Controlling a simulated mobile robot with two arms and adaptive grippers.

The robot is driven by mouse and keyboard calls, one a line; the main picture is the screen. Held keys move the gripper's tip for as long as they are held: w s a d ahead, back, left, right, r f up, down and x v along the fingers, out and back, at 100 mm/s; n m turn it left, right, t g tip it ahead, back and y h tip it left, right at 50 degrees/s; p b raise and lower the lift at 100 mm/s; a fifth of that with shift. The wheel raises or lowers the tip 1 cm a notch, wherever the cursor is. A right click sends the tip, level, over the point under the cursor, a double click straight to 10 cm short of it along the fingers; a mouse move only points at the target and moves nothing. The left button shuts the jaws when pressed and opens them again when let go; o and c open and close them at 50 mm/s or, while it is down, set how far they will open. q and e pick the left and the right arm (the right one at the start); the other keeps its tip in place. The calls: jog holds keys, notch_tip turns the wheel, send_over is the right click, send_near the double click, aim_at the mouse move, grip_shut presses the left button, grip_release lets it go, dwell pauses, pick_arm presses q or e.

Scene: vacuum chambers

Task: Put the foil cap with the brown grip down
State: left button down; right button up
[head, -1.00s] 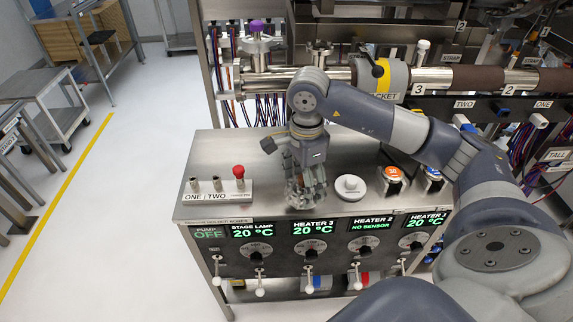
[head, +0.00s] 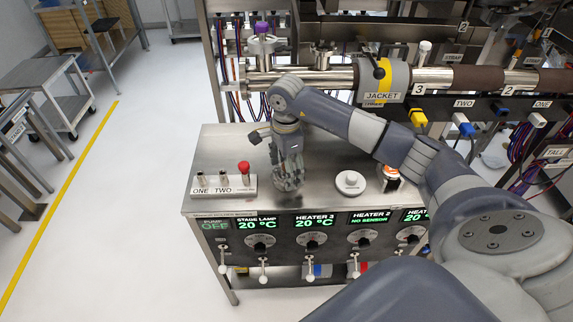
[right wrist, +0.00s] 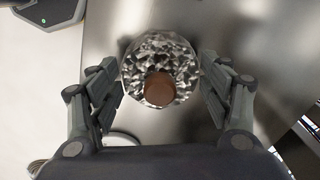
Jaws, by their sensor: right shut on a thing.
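The foil cap (right wrist: 158,50), crinkled silver with a round brown grip (right wrist: 160,89), sits between the fingers of my right gripper (right wrist: 160,75) in the right wrist view. In the head view my right gripper (head: 288,180) points down over the steel bench top (head: 318,148), shut on the cap (head: 290,184), which is partly hidden by the fingers. The cap is near the front edge of the bench, between the switch box and the white round knob piece. I cannot tell whether it touches the surface. My left gripper is not in view.
The switch box labelled ONE and TWO (head: 222,186), with a red button, is left of my gripper. A white disc with a knob (head: 350,183) and an orange-topped switch (head: 390,173) are to the right. Steel pipework (head: 310,78) runs behind. Bare bench lies behind the switch box.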

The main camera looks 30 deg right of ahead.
jog(key=shift+f, duration=0.15)
jog(key=o, duration=0.8)
jog(key=shift+o, duration=0.2)
jog(key=shift+r, duration=0.5)
notch_tip(320, 180, up, 11)
jog(key=b, duration=0.3)
jog(key=shift+r+b, duration=0.2)
jog(key=shift+b, duration=0.1)
